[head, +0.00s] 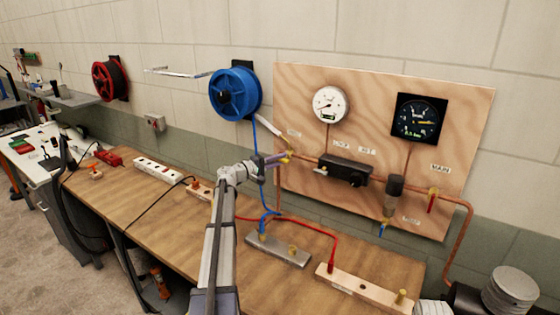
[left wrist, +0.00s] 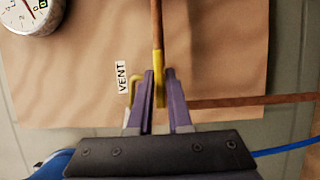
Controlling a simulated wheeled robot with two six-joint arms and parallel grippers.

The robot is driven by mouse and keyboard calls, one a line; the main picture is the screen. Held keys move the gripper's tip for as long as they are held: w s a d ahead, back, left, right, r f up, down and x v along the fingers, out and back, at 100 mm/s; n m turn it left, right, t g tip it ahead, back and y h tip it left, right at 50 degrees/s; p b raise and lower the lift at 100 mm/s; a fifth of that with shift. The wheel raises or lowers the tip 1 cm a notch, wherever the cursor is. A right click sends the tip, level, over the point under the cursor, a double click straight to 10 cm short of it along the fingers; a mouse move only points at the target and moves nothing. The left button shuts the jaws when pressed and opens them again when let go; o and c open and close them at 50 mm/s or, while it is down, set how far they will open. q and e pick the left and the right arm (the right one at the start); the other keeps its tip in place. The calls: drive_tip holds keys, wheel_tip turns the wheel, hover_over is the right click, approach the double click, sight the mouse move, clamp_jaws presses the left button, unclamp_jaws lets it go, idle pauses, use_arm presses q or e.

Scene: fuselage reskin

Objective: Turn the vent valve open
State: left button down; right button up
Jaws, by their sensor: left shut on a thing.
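The vent valve's yellow handle (left wrist: 159,64) is in the left wrist view, beside a VENT label (left wrist: 122,77). It looks roughly in line with the copper pipe (left wrist: 156,22) above it in that view. My left gripper (left wrist: 160,88) is shut on the handle, a purple finger on each side of it. In the head view my left gripper (head: 283,158) is at the left part of the plywood panel (head: 470,115), at the yellow handle. The valve body is mostly hidden behind the fingers. My right gripper is not in view.
The panel also carries a white gauge (head: 330,104), a black gauge (head: 418,118), a black regulator block (head: 344,170) and a red MAIN handle (head: 431,203). A blue hose reel (head: 235,93) hangs to the left. The workbench (head: 150,205) below holds power strips and hose manifolds.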

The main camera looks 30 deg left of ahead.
use_arm(q)
drive_tip(key=c, duration=0.9)
unclamp_jaws()
drive_tip(key=v, duration=0.8)
